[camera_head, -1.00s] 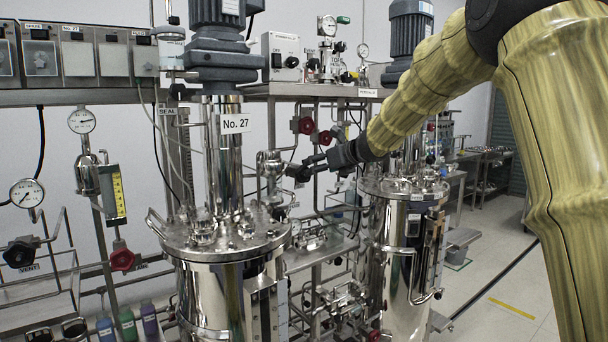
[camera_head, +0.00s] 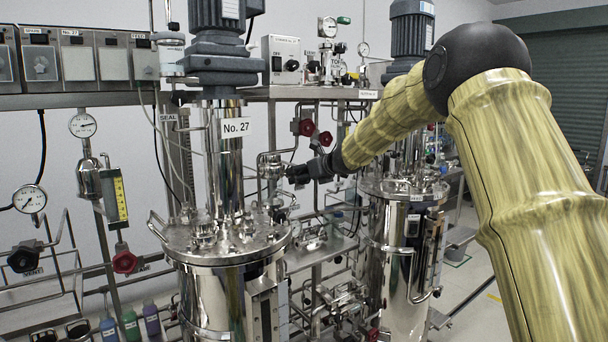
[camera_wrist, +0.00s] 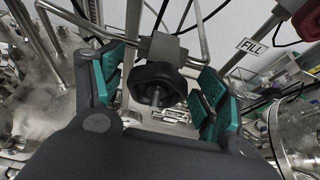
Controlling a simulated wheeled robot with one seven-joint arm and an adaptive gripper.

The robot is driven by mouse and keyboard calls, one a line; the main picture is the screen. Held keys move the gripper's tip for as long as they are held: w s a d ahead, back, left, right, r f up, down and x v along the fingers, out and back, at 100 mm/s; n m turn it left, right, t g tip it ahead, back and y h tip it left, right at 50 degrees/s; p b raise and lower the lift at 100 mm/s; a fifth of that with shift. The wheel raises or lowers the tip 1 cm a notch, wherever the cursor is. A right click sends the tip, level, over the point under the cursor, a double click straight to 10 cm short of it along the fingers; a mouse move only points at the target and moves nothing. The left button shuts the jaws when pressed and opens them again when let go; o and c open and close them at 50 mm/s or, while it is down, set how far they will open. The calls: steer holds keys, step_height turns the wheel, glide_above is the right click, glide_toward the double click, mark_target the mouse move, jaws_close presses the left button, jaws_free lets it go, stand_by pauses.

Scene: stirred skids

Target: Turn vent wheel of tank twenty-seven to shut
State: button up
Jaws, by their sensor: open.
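Tank 27 (camera_head: 203,290) is a steel vessel with a "No. 27" label (camera_head: 236,127) on its neck. My gripper (camera_head: 291,172) is just right of that neck, pointing left among the pipes. In the wrist view its teal-padded fingers are apart, on either side of a black handwheel (camera_wrist: 158,82) on a metal valve stem. I cannot tell whether they touch it, and no label on this wheel is readable. In the head view this wheel is not clearly visible. Another black wheel (camera_head: 23,257), with a label that seems to read VENT, is at the far left.
A red wheel (camera_wrist: 307,19) and a FILL label (camera_wrist: 251,46) are right of the gripper in the wrist view. Red wheels (camera_head: 305,127) sit above it in the head view. A second tank (camera_head: 397,285) stands close below my arm. Thin pipes surround the gripper.

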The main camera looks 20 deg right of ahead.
steer(key=c, duration=1)
steer(key=shift+c, duration=0.2)
